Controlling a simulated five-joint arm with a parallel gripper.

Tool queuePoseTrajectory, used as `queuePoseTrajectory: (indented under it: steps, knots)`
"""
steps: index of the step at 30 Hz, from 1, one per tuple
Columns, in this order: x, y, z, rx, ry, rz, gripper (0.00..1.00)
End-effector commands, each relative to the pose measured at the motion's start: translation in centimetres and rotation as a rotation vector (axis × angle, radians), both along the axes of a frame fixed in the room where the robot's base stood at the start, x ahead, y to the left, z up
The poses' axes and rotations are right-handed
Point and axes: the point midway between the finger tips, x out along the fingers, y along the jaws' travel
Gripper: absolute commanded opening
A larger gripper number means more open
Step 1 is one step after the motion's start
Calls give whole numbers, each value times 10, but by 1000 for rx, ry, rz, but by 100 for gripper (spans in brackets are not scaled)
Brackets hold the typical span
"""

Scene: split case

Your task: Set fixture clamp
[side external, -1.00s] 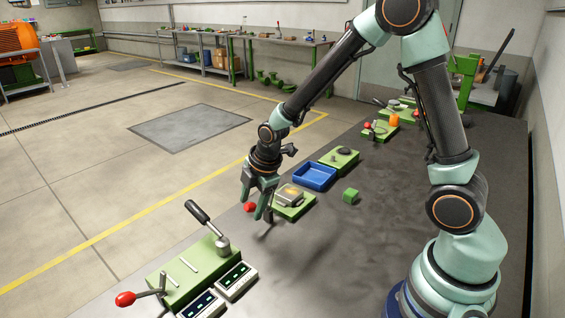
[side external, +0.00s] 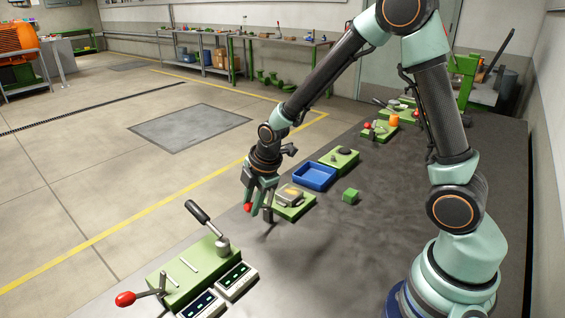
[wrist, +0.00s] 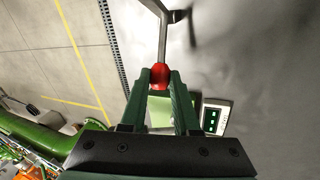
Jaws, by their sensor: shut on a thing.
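My gripper (side external: 258,212) is low over the near-left part of the dark bench, beside a green fixture base (side external: 296,208) that carries a pale case-like part (side external: 289,194). Its fingers are shut on a red ball knob (side external: 248,208). In the wrist view the red knob (wrist: 160,76) sits between the two green fingertips. A bent grey metal lever (wrist: 163,38) runs from the knob toward the top of that view. My fingers hide part of the lever in the side view, and I cannot see where it joins the fixture.
In front stands a larger green fixture (side external: 188,270) with a black-handled lever (side external: 198,212), another red knob (side external: 125,299) and small displays (side external: 236,281). The bench's middle is bare.

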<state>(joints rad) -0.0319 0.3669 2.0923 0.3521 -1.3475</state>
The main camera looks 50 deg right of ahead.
Motion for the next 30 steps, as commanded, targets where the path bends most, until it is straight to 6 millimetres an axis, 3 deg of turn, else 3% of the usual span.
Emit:
queuePoseTrajectory:
  steps: [24, 30]
  knots:
    - [-2, 1, 0, 0, 5, 0, 0]
    - [-1, -8, 9, 10, 2, -46, 0]
